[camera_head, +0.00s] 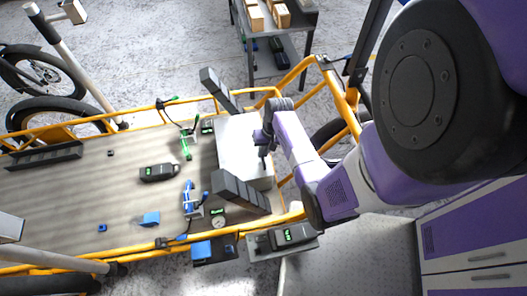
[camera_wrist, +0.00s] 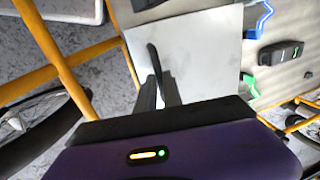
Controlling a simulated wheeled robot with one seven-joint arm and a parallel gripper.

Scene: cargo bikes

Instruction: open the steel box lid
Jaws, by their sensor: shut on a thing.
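The steel box (camera_head: 236,150) is a pale grey box on the cargo bike's deck, and its flat lid (camera_wrist: 205,60) fills the middle of the wrist view. The lid looks down, though its edge is partly hidden by my arm. My gripper (camera_head: 263,152) is over the right part of the box. In the wrist view my gripper (camera_wrist: 158,85) has its dark fingers close together on a thin black handle (camera_wrist: 153,57) that stands up from the lid. Where the fingers touch the handle is partly hidden.
The deck (camera_head: 125,190) carries a dark charger-like device (camera_head: 159,172), a blue block (camera_head: 151,219) and green and blue clamps. Black padded blocks (camera_head: 238,190) stand beside the box. Orange frame tubes (camera_head: 325,75) rise at right. A shelf trolley (camera_head: 275,45) stands behind.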

